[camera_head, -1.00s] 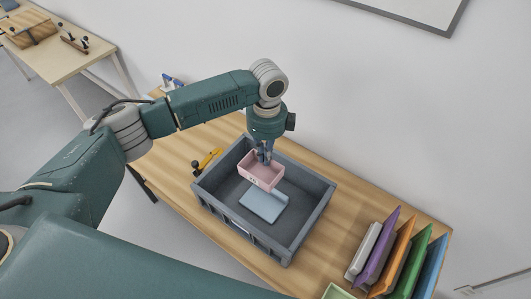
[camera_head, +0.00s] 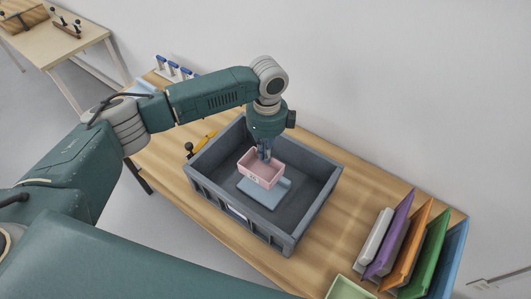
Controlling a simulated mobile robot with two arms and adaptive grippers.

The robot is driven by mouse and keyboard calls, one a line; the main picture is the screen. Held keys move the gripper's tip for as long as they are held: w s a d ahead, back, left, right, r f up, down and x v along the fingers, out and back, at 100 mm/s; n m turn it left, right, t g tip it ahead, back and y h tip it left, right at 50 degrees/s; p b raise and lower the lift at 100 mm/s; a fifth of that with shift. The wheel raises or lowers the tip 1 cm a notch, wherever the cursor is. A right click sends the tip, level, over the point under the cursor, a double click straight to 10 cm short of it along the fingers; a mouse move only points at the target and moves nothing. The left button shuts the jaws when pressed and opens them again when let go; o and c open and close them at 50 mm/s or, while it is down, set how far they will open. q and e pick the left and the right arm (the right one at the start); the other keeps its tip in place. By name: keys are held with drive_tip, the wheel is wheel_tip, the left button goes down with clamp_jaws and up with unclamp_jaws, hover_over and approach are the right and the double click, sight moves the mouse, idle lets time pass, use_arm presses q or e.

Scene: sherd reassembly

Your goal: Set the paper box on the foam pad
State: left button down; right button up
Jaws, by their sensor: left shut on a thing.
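The pink paper box (camera_head: 260,174) is upright and open at the top, inside a grey crate (camera_head: 304,229). My left gripper (camera_head: 264,155) points down from above and is shut on the box's wall. A flat blue-grey foam pad (camera_head: 265,197) lies on the crate floor. The box is over the pad and hides its back part in this view. I cannot tell whether the box's underside touches the pad. My right gripper is not in view.
The crate's walls stand around the box and pad, with bare floor to the right. Coloured upright panels (camera_head: 410,250) and a pale green container (camera_head: 348,290) stand at the right. A yellow-handled tool (camera_head: 203,141) lies behind the crate's left side.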

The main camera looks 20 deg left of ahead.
sight(265, 169)
use_arm(q)
wheel_tip(265, 169, down, 2)
drive_tip(key=shift+f+b, duration=0.15)
drive_tip(key=shift+b, duration=0.65)
drive_tip(key=shift+f+b, duration=1.1)
drive_tip(key=shift+f, duration=1.75)
drive_tip(key=shift+f, duration=0.25)
drive_tip(key=c, duration=1.8)
unclamp_jaws()
drive_tip(key=shift+c, duration=0.2)
drive_tip(key=shift+r, duration=0.1)
